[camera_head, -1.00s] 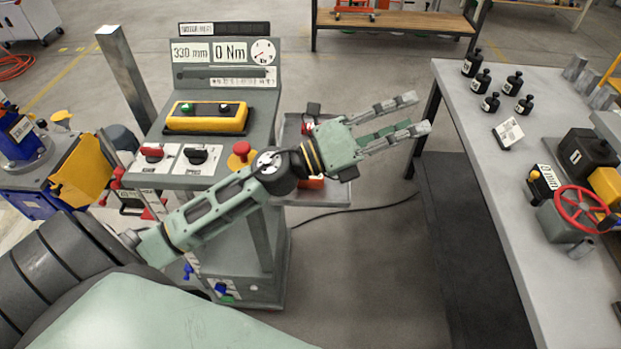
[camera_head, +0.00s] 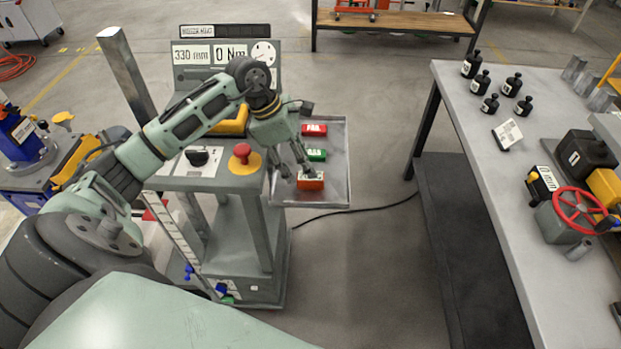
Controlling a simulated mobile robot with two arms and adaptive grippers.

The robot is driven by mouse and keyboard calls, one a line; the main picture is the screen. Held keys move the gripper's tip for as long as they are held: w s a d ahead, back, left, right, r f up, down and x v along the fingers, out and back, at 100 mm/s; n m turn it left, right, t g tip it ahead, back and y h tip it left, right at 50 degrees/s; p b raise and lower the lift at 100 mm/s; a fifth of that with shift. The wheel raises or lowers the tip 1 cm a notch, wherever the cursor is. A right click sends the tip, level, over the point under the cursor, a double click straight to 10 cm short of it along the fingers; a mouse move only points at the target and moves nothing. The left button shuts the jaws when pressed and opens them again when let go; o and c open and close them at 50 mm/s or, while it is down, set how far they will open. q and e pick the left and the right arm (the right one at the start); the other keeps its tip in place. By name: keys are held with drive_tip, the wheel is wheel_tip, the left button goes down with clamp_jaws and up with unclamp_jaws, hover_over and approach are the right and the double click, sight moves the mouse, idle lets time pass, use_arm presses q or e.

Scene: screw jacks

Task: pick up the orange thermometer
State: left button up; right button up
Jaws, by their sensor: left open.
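An orange block-shaped device (camera_head: 311,182), which looks like the orange thermometer, lies at the near end of a grey tray (camera_head: 336,196) on the right side of the machine stand. My left gripper (camera_head: 296,172) is open and points down over the tray. Its fingertips are close to the orange device's upper left edge. I cannot tell whether they touch it. Nothing shows between the fingers. My right gripper is not in view.
The red stop button (camera_head: 242,152) stands left of the tray.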

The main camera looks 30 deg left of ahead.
sight(310, 181)
use_arm(q)
drive_tip(key=p+x, duration=0.2)
drive_tip(key=x, duration=0.2)
drive_tip(key=shift+w+f, duration=0.2)
drive_tip(key=shift+f, duration=0.05)
drive_tip(key=shift+d+f, duration=0.1)
drive_tip(key=shift+f, duration=0.2)
drive_tip(key=shift+c, duration=0.4)
clamp_jaws()
